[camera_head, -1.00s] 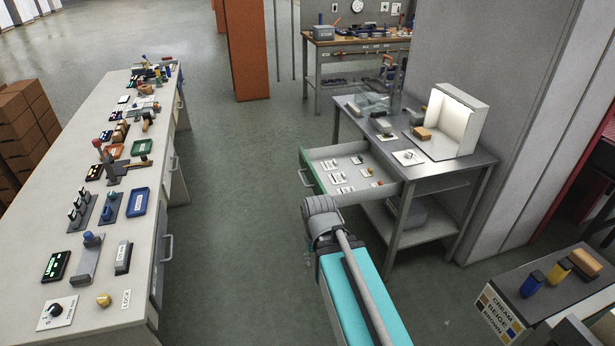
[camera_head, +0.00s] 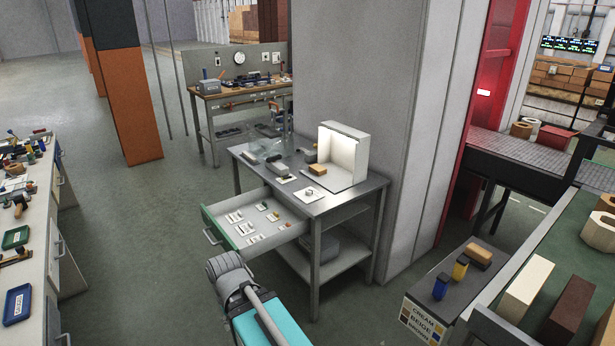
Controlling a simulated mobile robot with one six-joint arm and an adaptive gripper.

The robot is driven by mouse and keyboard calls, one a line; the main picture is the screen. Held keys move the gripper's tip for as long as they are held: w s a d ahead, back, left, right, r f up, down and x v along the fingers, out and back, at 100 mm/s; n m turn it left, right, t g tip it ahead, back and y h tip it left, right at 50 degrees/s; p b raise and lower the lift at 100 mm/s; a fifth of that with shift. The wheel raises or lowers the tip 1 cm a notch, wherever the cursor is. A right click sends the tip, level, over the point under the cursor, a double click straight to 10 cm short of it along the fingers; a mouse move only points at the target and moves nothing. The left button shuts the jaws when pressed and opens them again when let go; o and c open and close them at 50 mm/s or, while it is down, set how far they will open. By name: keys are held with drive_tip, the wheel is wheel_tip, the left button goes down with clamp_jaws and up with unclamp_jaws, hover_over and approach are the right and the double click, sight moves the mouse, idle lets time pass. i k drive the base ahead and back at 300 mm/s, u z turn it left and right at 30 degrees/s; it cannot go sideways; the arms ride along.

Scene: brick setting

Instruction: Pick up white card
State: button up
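Several small white cards lie in the open drawer (camera_head: 212,222) of the grey metal table; one white card (camera_head: 235,217) is near its left side. Some have small items on them, too small to make out. A larger white card or plate (camera_head: 309,195) with a small knob-like item lies on the tabletop. I cannot tell which of these the task means. My arm's grey joint and teal link show at the bottom, in front of the drawer. My gripper is not visible.
The metal table (camera_head: 352,193) also bears a white light box (camera_head: 343,155) and a tan block (camera_head: 317,169). A long bench (camera_head: 52,230) with tools stands at left. The floor (camera_head: 140,225) between bench and table is clear.

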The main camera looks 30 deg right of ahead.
sight(259, 237)
drive_tip(key=u, duration=0.05)
drive_tip(key=k, duration=0.65)
drive_tip(key=z, duration=0.6)
drive_tip(key=i, duration=1)
drive_tip(key=z, duration=0.6)
drive_tip(key=i, duration=1.4)
drive_tip(key=u, duration=0.95)
drive_tip(key=i, duration=0.4)
drive_tip(key=u, duration=0.3)
